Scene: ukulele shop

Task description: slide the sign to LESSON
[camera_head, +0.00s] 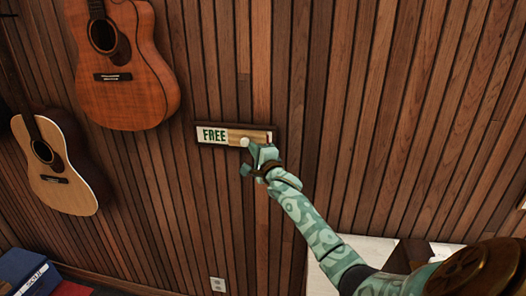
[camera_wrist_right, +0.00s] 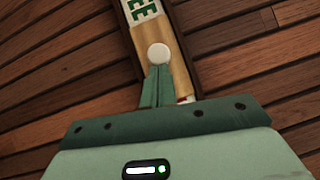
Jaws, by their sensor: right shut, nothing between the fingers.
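A narrow sign (camera_head: 212,134) hangs on the wooden wall in the head view, with FREE in green letters on its left half. A tan sliding cover (camera_head: 258,136) hides its right half. A round white knob (camera_head: 244,142) sits on the cover near its left end. My right gripper (camera_head: 253,150) is shut and empty at the sign, just right of and below the knob. In the wrist view the shut fingertips (camera_wrist_right: 157,72) lie right beside the knob (camera_wrist_right: 159,54); I cannot tell whether they touch it. The left gripper is out of view.
Two guitars, a reddish one (camera_head: 140,95) and a pale one (camera_head: 70,190), hang to the left of the sign. A white wall outlet (camera_head: 217,284) is low on the wall. A blue box (camera_head: 25,270) stands at the lower left. The wall right of the sign is bare.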

